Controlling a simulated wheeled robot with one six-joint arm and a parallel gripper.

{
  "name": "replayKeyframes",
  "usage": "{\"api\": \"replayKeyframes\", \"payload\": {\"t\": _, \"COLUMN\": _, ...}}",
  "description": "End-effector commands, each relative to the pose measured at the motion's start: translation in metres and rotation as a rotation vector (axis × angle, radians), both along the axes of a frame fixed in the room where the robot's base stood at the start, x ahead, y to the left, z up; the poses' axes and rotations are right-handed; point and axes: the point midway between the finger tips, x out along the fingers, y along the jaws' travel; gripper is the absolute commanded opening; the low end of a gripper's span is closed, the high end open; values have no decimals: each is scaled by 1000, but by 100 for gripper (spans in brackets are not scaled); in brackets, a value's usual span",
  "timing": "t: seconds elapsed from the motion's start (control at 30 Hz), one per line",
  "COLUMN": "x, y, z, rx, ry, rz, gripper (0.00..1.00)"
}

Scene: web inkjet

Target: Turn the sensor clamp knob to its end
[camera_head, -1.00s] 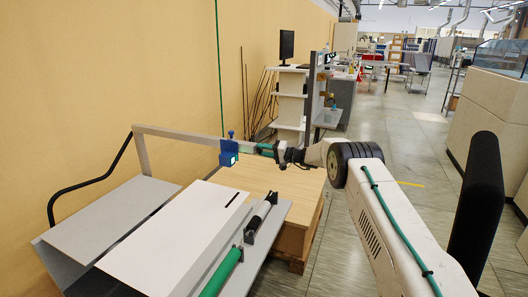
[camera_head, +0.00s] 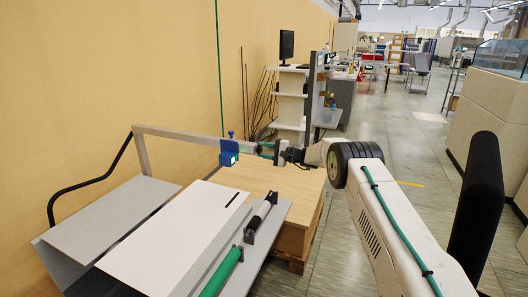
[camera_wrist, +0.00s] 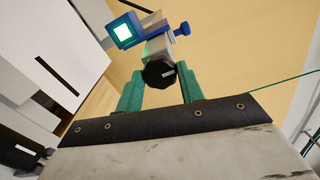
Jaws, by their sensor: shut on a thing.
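The blue sensor (camera_head: 229,152) with a lit pale-green face hangs on a grey horizontal bar in the head view. In the wrist view the sensor (camera_wrist: 126,31) is at the top, with a small blue screw head (camera_wrist: 182,29) to its right. A black round knob (camera_wrist: 158,74) with a pale index mark faces the wrist camera, at the end of the bar. My gripper (camera_wrist: 158,80) is shut on this knob, one green finger on each side. In the head view my gripper (camera_head: 268,150) reaches the bar's end from the right, and the knob is hidden.
Below the bar lie a white panel (camera_head: 168,238), a green roller (camera_head: 222,272) and a black-and-white roller (camera_head: 261,217) on the machine. A wooden crate (camera_head: 280,190) stands behind them. The tan wall is at left; open floor lies right.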

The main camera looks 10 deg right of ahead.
Motion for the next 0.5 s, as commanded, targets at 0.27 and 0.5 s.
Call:
{"api": "replayKeyframes", "payload": {"t": 0.27, "x": 0, "y": -1, "z": -1, "rx": 7, "ry": 12, "rz": -1, "gripper": 15}}
{"api": "replayKeyframes", "payload": {"t": 0.5, "x": 0, "y": -1, "z": -1, "rx": 7, "ry": 11, "rz": -1, "gripper": 52}}
